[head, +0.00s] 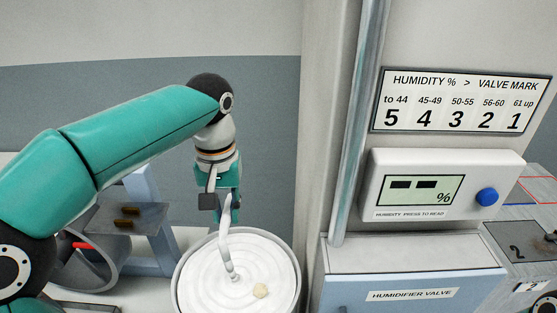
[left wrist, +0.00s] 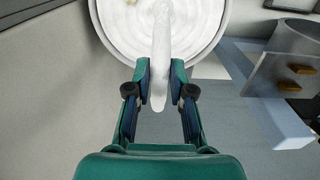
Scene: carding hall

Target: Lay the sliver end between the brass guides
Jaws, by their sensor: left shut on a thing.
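The white sliver (head: 226,245) rises from the coil in a round can (head: 178,285). My left gripper (head: 228,198) is shut on its upper end, above the can. In the left wrist view the sliver (left wrist: 160,40) runs between the two fingers (left wrist: 159,82), and its end pokes out a little past them toward the wrist. Two small brass guides (head: 128,217) sit on a grey plate (head: 108,215) left of the gripper, apart from the sliver. They also show at the right of the left wrist view (left wrist: 290,86). My right gripper is out of view.
A pale tuft (head: 260,290) lies on the coil. A grey cylinder (head: 95,265) lies below the guide plate on a blue frame (head: 150,200). A post (head: 358,120), humidity meter (head: 440,185) and humidifier valve box (head: 410,270) stand at right.

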